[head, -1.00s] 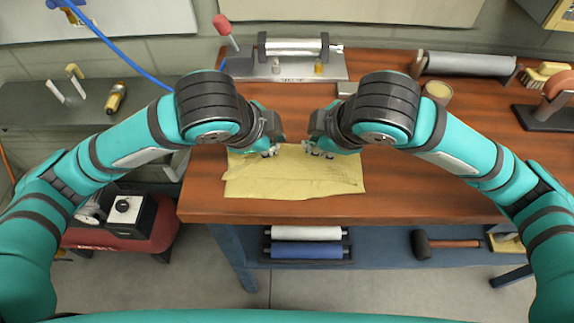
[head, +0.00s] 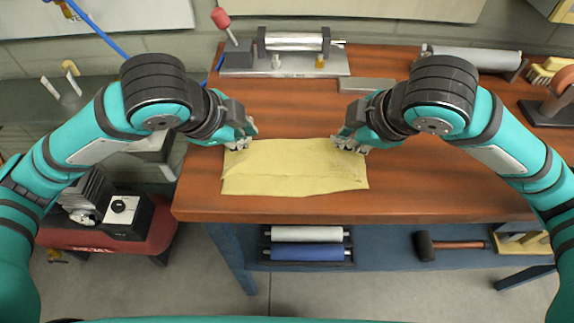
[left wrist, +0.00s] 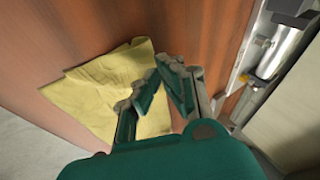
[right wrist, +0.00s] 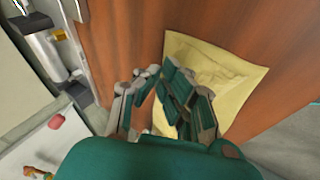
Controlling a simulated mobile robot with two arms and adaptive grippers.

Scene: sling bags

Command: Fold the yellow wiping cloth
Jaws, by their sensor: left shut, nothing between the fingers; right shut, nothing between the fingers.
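The yellow wiping cloth (head: 290,172) lies on the wooden table near its front edge, in a wide, roughly rectangular shape with a crease running across it. It also shows in the left wrist view (left wrist: 95,95) and the right wrist view (right wrist: 215,75). My left gripper (head: 243,143) is shut and empty at the cloth's far left corner. My right gripper (head: 345,146) is shut and empty at the far right corner. The fingers hide parts of the cloth in both wrist views. I cannot tell whether the fingertips touch it.
A metal roller device (head: 295,55) stands at the back of the wooden table (head: 420,195). A grey block (head: 366,85) lies in front of it. A grey roller (head: 472,58) and a brush (head: 550,70) are at the back right. The table right of the cloth is clear.

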